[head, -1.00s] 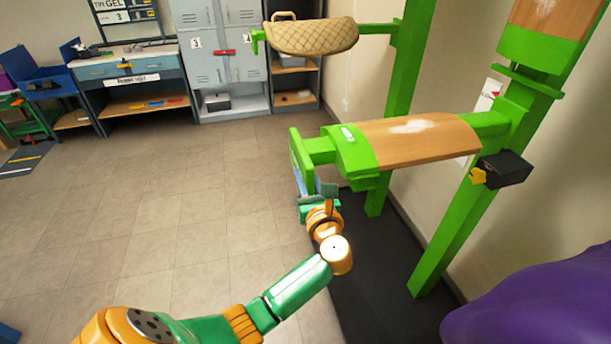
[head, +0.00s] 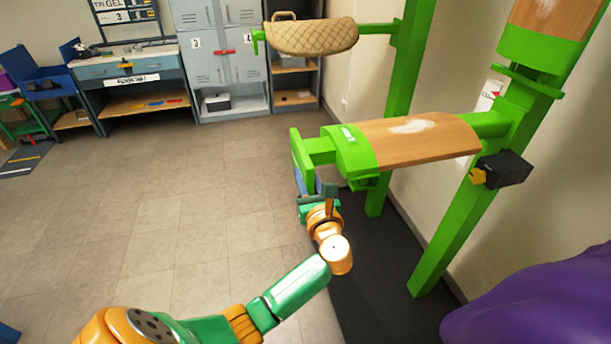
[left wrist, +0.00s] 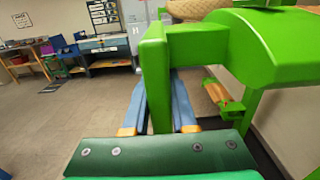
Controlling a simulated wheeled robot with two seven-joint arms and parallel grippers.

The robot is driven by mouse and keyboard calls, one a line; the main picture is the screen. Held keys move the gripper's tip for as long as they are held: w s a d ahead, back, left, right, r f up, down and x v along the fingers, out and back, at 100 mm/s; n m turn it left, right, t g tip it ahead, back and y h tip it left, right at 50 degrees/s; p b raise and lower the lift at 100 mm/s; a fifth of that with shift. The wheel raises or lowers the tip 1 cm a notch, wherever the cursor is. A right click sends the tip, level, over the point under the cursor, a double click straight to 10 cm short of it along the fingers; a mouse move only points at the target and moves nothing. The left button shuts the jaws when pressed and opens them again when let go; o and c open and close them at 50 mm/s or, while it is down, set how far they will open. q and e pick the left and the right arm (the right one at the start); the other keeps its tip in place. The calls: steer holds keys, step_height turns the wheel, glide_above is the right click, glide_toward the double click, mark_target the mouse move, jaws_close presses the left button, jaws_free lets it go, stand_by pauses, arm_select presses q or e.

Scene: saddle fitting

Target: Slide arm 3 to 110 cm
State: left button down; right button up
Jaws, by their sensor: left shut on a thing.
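A green rack arm (head: 319,151) with a wood-topped saddle rest (head: 420,138) sticks out to the left from a green post (head: 455,220). A green upright plate (head: 298,150) forms its free end. A small white mark on its green part is too small to read, so I cannot tell the arm's number. My left gripper (head: 308,185) is shut on the plate's lower part. In the left wrist view, the blue fingers (left wrist: 158,108) lie on both sides of the plate (left wrist: 156,75). My right gripper is not in view.
A black box with a yellow knob (head: 479,177) sits on the post. Another rack arm behind carries a tan quilted saddle pad (head: 312,37). A purple thing (head: 545,305) fills the lower right. Grey lockers (head: 220,50) and a workbench (head: 130,75) stand far back. Floor on the left is clear.

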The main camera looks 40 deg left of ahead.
arm_select(q)
step_height(320, 180, down, 2)
steer(key=shift+f+b, duration=0.1)
steer(key=shift+b, duration=0.3)
steer(key=c, duration=0.7)
jaws_free()
steer(key=b+v, duration=0.1)
steer(key=v, duration=0.6)
